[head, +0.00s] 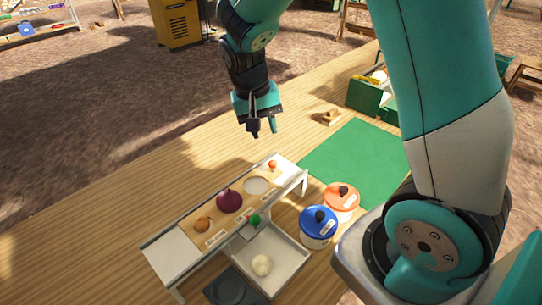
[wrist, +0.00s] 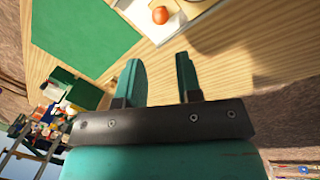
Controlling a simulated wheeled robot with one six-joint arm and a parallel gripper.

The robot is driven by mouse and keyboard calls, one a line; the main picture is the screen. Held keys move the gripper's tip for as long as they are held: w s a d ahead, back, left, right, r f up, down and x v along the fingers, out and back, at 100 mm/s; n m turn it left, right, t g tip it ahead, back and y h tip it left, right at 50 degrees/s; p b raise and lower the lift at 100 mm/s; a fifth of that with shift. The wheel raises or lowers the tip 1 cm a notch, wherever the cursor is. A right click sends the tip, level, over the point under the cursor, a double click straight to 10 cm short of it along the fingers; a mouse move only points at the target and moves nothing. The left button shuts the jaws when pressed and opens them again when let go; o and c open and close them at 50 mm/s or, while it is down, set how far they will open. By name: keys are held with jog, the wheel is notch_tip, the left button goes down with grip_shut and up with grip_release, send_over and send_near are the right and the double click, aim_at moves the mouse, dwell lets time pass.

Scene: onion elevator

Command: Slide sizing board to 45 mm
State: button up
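The sizing board (head: 241,210) is a tan board lying along a raised white stand (head: 168,247) in the head view. A brown onion (head: 203,223), a red onion (head: 229,200) and a pale round opening (head: 256,186) lie along it. A small orange onion (head: 272,165) is at its far right end, and an orange round thing (wrist: 161,15) shows in the wrist view. A green knob (head: 254,219) is at the front edge. The millimetre marks are too small to read. My gripper (head: 263,130) is open and empty, above and beyond the stand's right end; its parted fingers show in the wrist view (wrist: 160,78).
A green mat (head: 352,158) lies clear. A green crate (head: 368,96) and small wooden block (head: 326,118) are behind.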

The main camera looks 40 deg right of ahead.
aim_at(272, 160)
jog(key=f, duration=0.4)
jog(key=d+f, duration=0.1)
jog(key=f, duration=0.3)
jog(key=s+d+f+p, duration=0.1)
jog(key=f, duration=0.3)
grip_shut()
jog(key=w+d, duration=0.1)
jog(key=d, duration=0.7)
jog(key=shift+w, duration=0.35)
jog(key=shift+d, duration=0.1)
jog(key=shift+o, duration=2.4)
grip_release()
jog(key=shift+s, duration=0.1)
